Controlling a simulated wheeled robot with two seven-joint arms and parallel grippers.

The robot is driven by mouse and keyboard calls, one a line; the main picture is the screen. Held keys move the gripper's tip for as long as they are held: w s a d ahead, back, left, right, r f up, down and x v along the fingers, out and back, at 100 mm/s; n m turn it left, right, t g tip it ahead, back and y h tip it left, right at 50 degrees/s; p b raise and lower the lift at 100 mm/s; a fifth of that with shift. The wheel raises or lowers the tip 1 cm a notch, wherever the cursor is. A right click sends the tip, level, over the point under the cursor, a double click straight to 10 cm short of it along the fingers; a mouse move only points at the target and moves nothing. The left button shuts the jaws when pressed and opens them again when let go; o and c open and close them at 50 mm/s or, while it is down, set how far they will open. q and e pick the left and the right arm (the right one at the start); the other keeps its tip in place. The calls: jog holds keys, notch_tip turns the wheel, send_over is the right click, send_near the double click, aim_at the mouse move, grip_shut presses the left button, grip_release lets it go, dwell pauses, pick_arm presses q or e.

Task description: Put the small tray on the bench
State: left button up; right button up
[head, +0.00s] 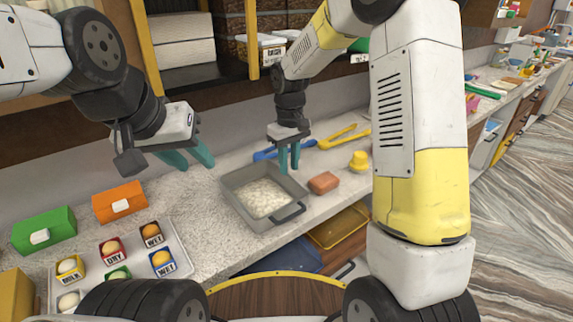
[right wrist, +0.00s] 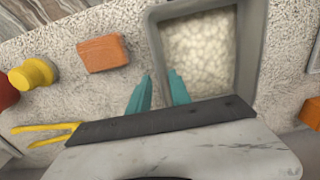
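A grey tray (head: 232,203) with a handle on its near side sits on the speckled counter and holds many small white pieces. It also shows in the right wrist view (right wrist: 243,40). My right gripper (head: 289,172) points down at the tray's far right corner. In the right wrist view its teal fingers (right wrist: 160,76) are apart, with the tray's side wall close to or between the tips; contact is not clear. My left gripper (head: 199,166) is open and empty above the counter, left of the tray.
An orange-brown block (head: 323,182) and a yellow knobbed piece (head: 358,160) stand right of the tray. Yellow tongs (head: 343,137) and a blue tool (head: 268,154) lie behind. Orange (head: 118,201) and green (head: 43,230) boxes and a labelled sweets tray (head: 180,252) stand left. A yellow tray (head: 340,228) is below the counter.

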notch_tip(320, 180, up, 7)
jog(key=s+d+r+m+t+y, duration=0.1)
jog(key=s+d+r+m+t, duration=0.2)
jog(key=s+d+r, duration=0.55)
jog(key=s+m+t, duration=0.1)
jog(key=s, duration=0.6)
jog(key=s+d+r+m+t+y, duration=0.1)
jog(key=s+m+t, duration=0.1)
jog(key=s, duration=0.5)
jog(key=shift+s+d+r, duration=0.2)
jog(key=shift+d+r, duration=0.1)
jog(key=shift+d, duration=0.1)
